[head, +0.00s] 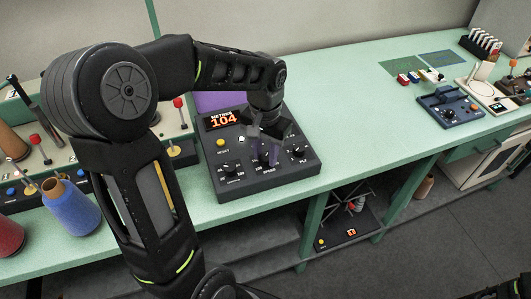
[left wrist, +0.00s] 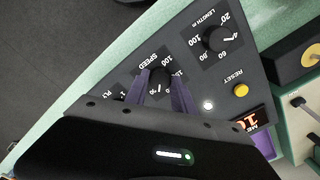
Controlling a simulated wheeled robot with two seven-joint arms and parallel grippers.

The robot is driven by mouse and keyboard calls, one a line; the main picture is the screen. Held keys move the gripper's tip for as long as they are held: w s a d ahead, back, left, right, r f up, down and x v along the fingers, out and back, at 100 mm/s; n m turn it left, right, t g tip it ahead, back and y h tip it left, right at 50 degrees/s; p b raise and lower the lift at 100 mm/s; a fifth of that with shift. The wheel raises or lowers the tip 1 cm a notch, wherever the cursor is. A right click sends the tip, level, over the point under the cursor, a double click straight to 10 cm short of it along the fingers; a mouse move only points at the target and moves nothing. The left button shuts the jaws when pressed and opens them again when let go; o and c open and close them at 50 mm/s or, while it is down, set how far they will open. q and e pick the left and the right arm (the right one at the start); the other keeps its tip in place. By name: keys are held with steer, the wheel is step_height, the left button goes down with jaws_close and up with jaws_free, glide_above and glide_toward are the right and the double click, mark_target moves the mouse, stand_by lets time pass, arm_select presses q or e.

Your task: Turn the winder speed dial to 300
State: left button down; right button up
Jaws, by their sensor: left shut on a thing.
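The dark grey winder box (head: 305,168) stands on the green bench and its display reads 104 metres. Its speed dial (left wrist: 160,77) is the middle one of three dials along the front. My left gripper (head: 266,155) comes down over the box from above. In the left wrist view its purple fingers (left wrist: 163,85) stand on both sides of the speed dial, shut on it. The SPEED label and the marks 100 and 150 show beside the dial. Its pointer is too hidden to read. My right gripper is not in view.
The length dial (left wrist: 215,39) and the ply dial (head: 296,152) flank the speed dial. The yellow reset button (left wrist: 240,90) is close by. A blue thread cone (head: 70,208) stands at the left. A blue box with knobs (head: 450,108) is at the right, with clear bench between.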

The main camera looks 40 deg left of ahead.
mark_target(266, 157)
arm_select(q)
steer(key=shift+m, duration=1.6)
steer(key=c, duration=1.1)
jaws_free()
steer(key=shift+o, duration=0.2)
step_height(266, 157, up, 8)
steer(key=shift+f+b, duration=0.1)
steer(key=shift+b, duration=0.35)
